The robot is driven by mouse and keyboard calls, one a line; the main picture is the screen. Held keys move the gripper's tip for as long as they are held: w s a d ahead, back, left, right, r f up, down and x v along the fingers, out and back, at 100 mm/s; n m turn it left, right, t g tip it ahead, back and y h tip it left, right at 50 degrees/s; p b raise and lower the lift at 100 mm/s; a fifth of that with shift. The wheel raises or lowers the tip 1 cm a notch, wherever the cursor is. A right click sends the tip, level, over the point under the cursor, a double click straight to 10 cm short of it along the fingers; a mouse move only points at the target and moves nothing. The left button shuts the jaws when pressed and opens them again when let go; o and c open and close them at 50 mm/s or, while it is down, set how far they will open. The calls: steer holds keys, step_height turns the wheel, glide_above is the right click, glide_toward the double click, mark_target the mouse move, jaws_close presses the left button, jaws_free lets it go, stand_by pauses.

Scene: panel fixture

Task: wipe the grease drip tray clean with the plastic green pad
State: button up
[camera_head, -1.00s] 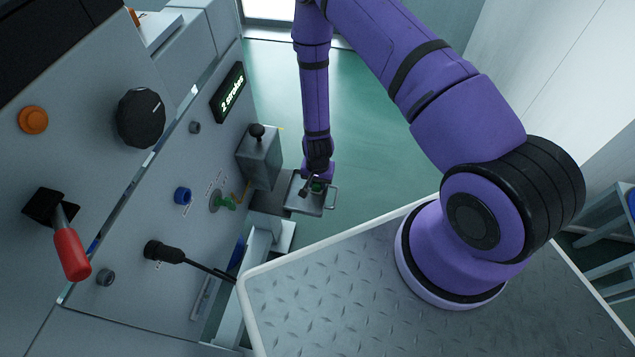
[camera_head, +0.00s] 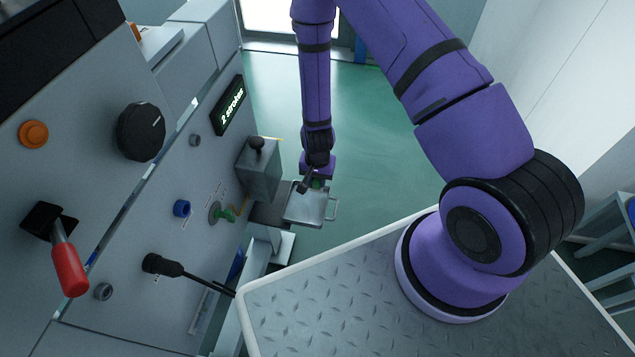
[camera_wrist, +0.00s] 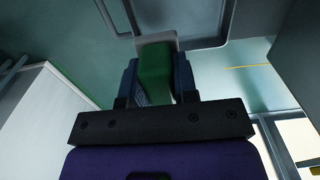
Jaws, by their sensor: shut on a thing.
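The grease drip tray (camera_head: 312,210) is a shallow grey metal tray with a wire handle on its right side, low beside the panel fixture in the head view. My gripper (camera_head: 316,181) is shut on the green pad (camera_head: 318,184) at the tray's far edge. In the wrist view the green pad (camera_wrist: 155,72) sits between the two dark fingers, its outer end close to the tray's rim (camera_wrist: 205,46). I cannot tell whether the pad touches the tray. Any grease on the tray is too small to tell.
A grey box with a black knob (camera_head: 258,168) stands left of the tray. The panel carries a display reading "2 strokes" (camera_head: 229,107), a green valve handle (camera_head: 226,214), a black lever (camera_head: 165,266) and a red-handled lever (camera_head: 69,270). Green floor (camera_head: 375,140) lies open to the right.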

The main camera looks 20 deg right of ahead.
mark_target(305, 203)
steer(key=shift+r, duration=0.1)
steer(key=shift+w+a+r, duration=0.3)
steer(key=shift+w+a, duration=0.25)
steer(key=shift+a, duration=0.15)
steer(key=shift+w+a+r, duration=0.25)
steer(key=shift+w+a, duration=0.25)
steer(key=shift+a, duration=0.2)
steer(key=shift+f, duration=3.9)
steer(key=shift+f, duration=0.6)
steer(key=shift+s+a, duration=0.1)
steer(key=shift+s+a+r, duration=0.1)
steer(key=shift+s+a, duration=0.55)
steer(key=shift+s, duration=0.25)
